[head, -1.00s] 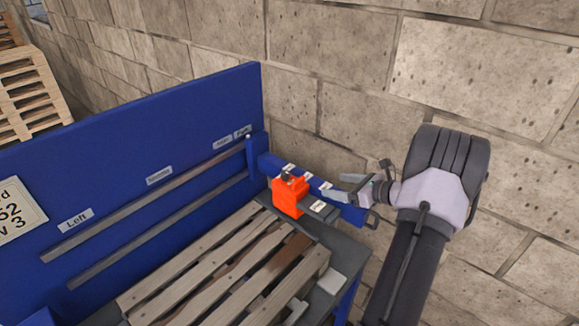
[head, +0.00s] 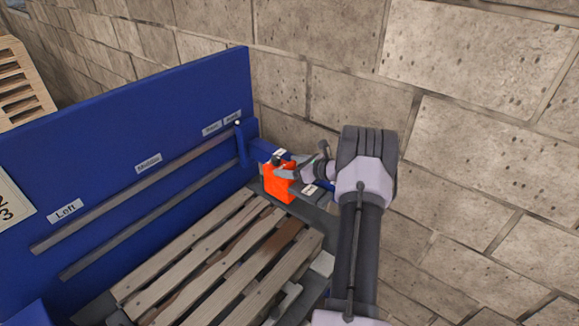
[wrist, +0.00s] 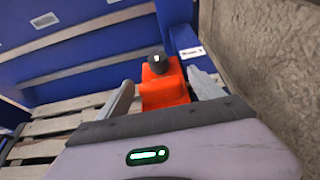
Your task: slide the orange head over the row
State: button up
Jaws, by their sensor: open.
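The orange head (head: 279,183) is a block with a black knob (wrist: 157,62) on top. It sits on the blue cross beam (head: 264,151) at the right end of the blue panel, beyond the pallet's far right corner. My gripper (head: 283,168) is at the head, partly covering it in the head view. In the wrist view my gripper (wrist: 160,88) is open, with one finger on each side of the orange head. I cannot tell whether either finger touches it. The row is the wooden slats of the pallet (head: 215,255).
The blue panel (head: 120,150) carries two grey rails (head: 150,190) and labels such as "Left" (head: 65,211). A block wall (head: 470,150) stands close behind and to the right. Stacked pallets (head: 22,85) stand at the far left.

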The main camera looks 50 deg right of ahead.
jog(key=shift+c, duration=0.5)
grip_shut()
jog(key=s, duration=0.5)
jog(key=s+b, duration=0.1)
jog(key=s, duration=0.2)
jog(key=shift+s+d, duration=0.3)
jog(key=shift+d, duration=0.1)
jog(key=shift+o, duration=0.5)
grip_release()
jog(key=v, duration=1.7)
jog(key=shift+s+p, duration=0.2)
jog(key=shift+p, duration=0.15)
